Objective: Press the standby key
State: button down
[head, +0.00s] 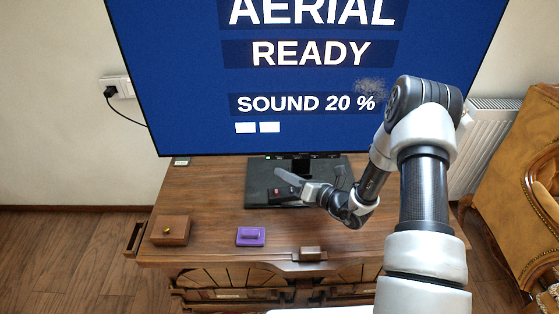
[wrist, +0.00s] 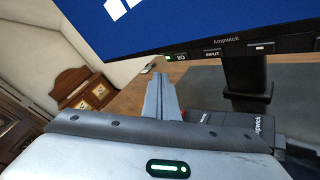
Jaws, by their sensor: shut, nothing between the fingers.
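The television (head: 300,80) shows a lit blue screen with "AERIAL", "READY" and "SOUND 20 %". Its lower bezel carries a row of small keys. In the wrist view a key with a green light (wrist: 175,57) sits at the bezel's left end, an "INPUT" key (wrist: 212,53) beside it and another pale-marked key (wrist: 261,47) further right. I cannot read a standby label. My gripper (head: 281,174) is below the bezel, in front of the stand. Its shut, empty fingers (wrist: 162,85) point up toward the green-lit end, apart from the key as far as I can tell.
A dark box (wrist: 235,132) marked "Ampwick" lies by the television stand (wrist: 246,85), close beside my fingers. A wooden box (head: 170,230) and a purple block (head: 251,236) lie on the wooden cabinet (head: 205,195). The cabinet top left of the stand is mostly clear.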

jog(key=shift+w+b, duration=0.35)
jog(key=shift+w, duration=1.2)
dwell(0.9)
jog(key=shift+w, duration=0.45)
jog(key=shift+w+b, duration=0.3)
jog(key=shift+w, duration=0.05)
dwell(0.4)
jog(key=shift+s, duration=0.8)
jog(key=shift+s+p, duration=0.1)
jog(key=shift+p, duration=0.2)
jog(key=s+p, duration=0.1)
jog(key=s, duration=0.3)
jog(key=shift+s, duration=0.4)
